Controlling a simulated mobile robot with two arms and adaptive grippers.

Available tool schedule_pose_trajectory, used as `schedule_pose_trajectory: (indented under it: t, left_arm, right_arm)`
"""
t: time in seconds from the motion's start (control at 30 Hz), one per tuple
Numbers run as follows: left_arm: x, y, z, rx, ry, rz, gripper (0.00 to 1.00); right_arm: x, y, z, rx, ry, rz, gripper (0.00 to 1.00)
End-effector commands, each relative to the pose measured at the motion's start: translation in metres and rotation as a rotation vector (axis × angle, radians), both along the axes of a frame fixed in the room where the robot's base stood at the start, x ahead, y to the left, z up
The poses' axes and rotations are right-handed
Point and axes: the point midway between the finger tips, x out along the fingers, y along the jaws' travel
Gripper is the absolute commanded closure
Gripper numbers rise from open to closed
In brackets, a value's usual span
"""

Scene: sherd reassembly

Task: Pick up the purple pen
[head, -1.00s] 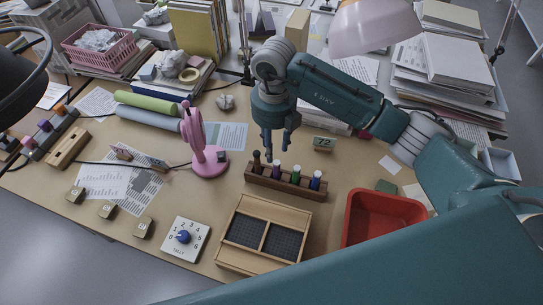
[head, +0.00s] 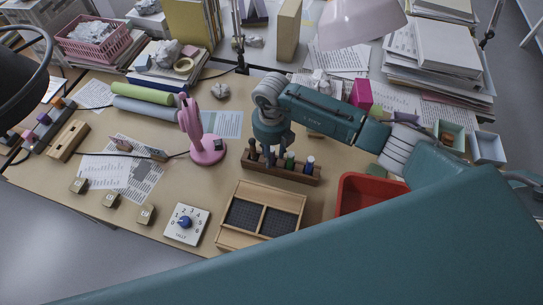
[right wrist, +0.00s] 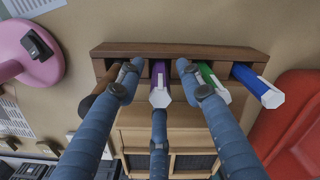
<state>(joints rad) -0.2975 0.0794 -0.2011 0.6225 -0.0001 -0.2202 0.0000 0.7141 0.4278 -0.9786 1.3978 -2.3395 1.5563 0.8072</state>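The purple pen (right wrist: 160,84) stands in a slot of a dark wooden rack (right wrist: 220,52), its pale cap end toward the wrist camera. In the head view the rack (head: 306,178) sits mid-table, and my right gripper's fingers hide the purple pen. My right gripper (head: 269,158) is low over the rack. In the right wrist view its fingers (right wrist: 159,84) are spread around the purple pen, one on either side and one below, with gaps visible. A brown pen (right wrist: 100,88) stands to the left, a green pen (right wrist: 208,78) and a blue pen (right wrist: 256,84) to the right. My left gripper is not in view.
A wooden two-compartment tray (head: 234,188) lies in front of the rack, with a dial box (head: 186,224) beside it. A red bin (head: 345,190) is to the right, partly behind my arm. A pink lamp (head: 210,150) stands to the left.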

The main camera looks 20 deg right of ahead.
Motion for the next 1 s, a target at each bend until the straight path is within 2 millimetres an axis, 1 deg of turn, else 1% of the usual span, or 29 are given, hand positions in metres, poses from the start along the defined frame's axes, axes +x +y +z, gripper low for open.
schedule_pose_trajectory:
  t: [0.07, 0.1, 0.17, 0.23, 0.6, 0.73, 0.87, 0.97, 1.0]
  left_arm:
    - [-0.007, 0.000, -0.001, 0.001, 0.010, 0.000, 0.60]
    - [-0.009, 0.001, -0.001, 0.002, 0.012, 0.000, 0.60]
    - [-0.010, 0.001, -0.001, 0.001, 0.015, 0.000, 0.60]
    - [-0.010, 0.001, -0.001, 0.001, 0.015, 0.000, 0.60]
    - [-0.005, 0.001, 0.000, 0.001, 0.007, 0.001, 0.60]
    - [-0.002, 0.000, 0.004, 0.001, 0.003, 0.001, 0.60]
    - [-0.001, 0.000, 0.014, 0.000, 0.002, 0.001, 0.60]
    - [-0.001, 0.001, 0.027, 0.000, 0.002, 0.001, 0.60]
    - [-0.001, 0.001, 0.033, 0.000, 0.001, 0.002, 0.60]
  right_arm:
    - [0.000, 0.000, 0.000, 0.000, 0.000, 0.000, 0.65]
    - [0.000, 0.000, 0.000, 0.000, 0.000, 0.000, 0.73]
    - [0.000, 0.000, 0.000, 0.000, 0.000, 0.000, 0.85]
    - [0.000, 0.000, 0.000, 0.000, 0.000, 0.000, 0.99]
    - [0.000, 0.000, 0.001, 0.000, -0.001, -0.001, 1.00]
    - [0.001, 0.000, 0.006, 0.000, -0.001, -0.001, 1.00]
    - [0.001, 0.000, 0.019, 0.000, -0.003, -0.001, 1.00]
    - [0.001, -0.001, 0.036, -0.001, -0.003, -0.002, 1.00]
    - [0.001, -0.001, 0.045, -0.001, -0.003, -0.001, 1.00]
